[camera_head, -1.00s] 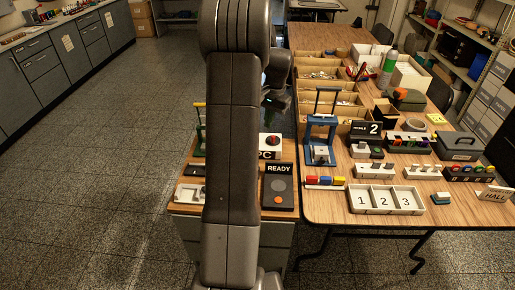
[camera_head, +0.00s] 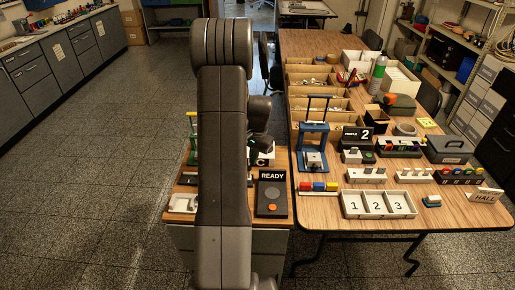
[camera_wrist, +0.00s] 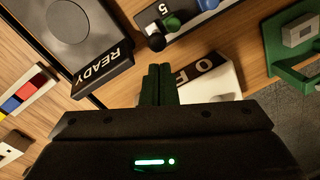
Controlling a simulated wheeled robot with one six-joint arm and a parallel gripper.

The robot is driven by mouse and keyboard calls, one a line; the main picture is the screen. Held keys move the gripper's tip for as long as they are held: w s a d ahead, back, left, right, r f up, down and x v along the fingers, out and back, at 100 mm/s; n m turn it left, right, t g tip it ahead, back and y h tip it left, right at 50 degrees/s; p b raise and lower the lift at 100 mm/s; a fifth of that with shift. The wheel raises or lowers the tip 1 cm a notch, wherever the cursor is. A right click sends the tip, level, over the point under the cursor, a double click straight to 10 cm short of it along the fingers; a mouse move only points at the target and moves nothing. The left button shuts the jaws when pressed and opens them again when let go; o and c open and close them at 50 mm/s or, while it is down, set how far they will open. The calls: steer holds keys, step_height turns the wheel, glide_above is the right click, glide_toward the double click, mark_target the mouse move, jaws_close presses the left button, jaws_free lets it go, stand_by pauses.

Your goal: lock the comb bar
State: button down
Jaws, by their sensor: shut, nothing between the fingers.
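My gripper (camera_wrist: 158,84) is shut and empty, its green fingers together in the wrist view. Their tips are beside a white box with a black letter label (camera_wrist: 205,85); contact cannot be told. Above the tips in that view is a grey holder marked 5 (camera_wrist: 185,38) with a green knob (camera_wrist: 172,23) and a dark peg. In the head view my gripper (camera_head: 260,143) is low over the small bench, partly behind my arm. I cannot tell for certain which part is the comb bar. A green frame (camera_wrist: 285,65) stands at right in the wrist view.
The dark READY panel (camera_head: 271,195) lies near the bench's front edge. The wooden table (camera_head: 330,215) at right holds a blue frame (camera_head: 313,150), a 1-2-3 tray (camera_head: 378,216), a row of coloured blocks (camera_head: 319,187) and open boxes. My arm hides part of the bench.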

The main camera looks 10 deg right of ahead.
steer(key=shift+s+a+f, duration=0.15)
steer(key=shift+s+a, duration=0.1)
steer(key=shift+b, duration=0.3)
steer(key=shift+s+a+t+b, duration=0.15)
steer(key=shift+s+t+b, duration=0.45)
steer(key=shift+b, duration=0.6)
steer(key=s+t+b, duration=0.1)
steer(key=b, duration=0.3)
steer(key=s+t+h+b, duration=0.1)
steer(key=t+b, duration=0.1)
steer(key=b, duration=0.1)
steer(key=s+a+f+t+b, duration=0.1)
steer(key=t+b, duration=0.1)
steer(key=b, duration=0.2)
steer(key=shift+s+f+h+b, duration=0.1)
steer(key=shift+s+h+b, duration=0.1)
steer(key=shift+h+b, duration=0.15)
steer(key=t+b, duration=0.1)
steer(key=b, duration=0.1)
steer(key=s+t+b, duration=0.1)
steer(key=b, duration=0.1)
steer(key=shift+s+a+f+n+h, duration=0.1)
steer(key=shift+s+a+n+h, duration=0.15)
steer(key=shift+s+n, duration=0.05)
steer(key=shift+r+t, duration=0.25)
steer(key=shift+t, duration=0.05)
steer(key=shift+w, duration=0.15)
